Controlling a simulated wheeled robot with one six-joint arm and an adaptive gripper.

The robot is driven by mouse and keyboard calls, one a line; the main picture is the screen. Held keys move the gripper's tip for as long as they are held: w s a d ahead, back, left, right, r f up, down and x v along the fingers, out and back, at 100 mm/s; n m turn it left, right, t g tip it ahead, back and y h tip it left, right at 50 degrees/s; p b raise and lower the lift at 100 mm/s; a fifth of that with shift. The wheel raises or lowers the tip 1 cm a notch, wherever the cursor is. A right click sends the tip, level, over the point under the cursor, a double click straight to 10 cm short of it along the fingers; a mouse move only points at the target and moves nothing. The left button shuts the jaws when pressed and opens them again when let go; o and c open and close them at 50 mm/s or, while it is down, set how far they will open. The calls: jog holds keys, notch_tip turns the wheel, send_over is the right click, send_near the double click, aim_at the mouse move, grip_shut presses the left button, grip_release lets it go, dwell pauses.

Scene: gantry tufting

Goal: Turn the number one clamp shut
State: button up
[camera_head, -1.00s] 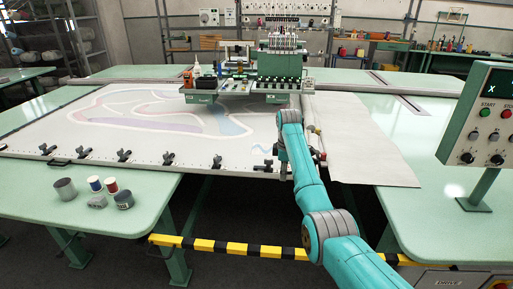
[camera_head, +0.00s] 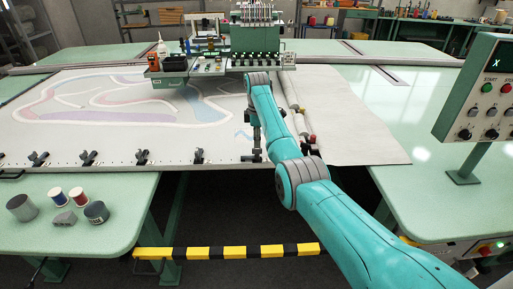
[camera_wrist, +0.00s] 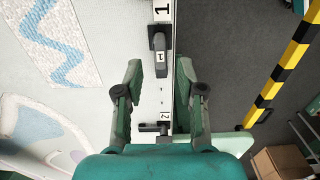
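In the wrist view, the number one clamp (camera_wrist: 158,54) is a dark grey lever with a white "1" tag. It lies lengthwise along the white frame edge, below a larger printed "1". My gripper (camera_wrist: 157,80) is open, with one finger on each side of the frame edge. Its fingertips are near the lever's lower end, and nothing is visibly held between them. The number two clamp (camera_wrist: 150,127) sits lower, near the gripper's base, with its dark bar across the edge. In the head view, my arm hides most of my gripper and the number one clamp cannot be made out.
Several dark clamps (camera_head: 141,157) line the frame's front edge. A grey cup (camera_head: 21,207) and spools stand on the left table (camera_head: 115,225). A yellow-black bar (camera_head: 225,252) runs low in front. A control panel (camera_head: 478,95) stands at right. A cardboard box (camera_wrist: 280,163) is on the floor.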

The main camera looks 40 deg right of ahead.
jog(key=shift+f, duration=2.15)
grip_shut()
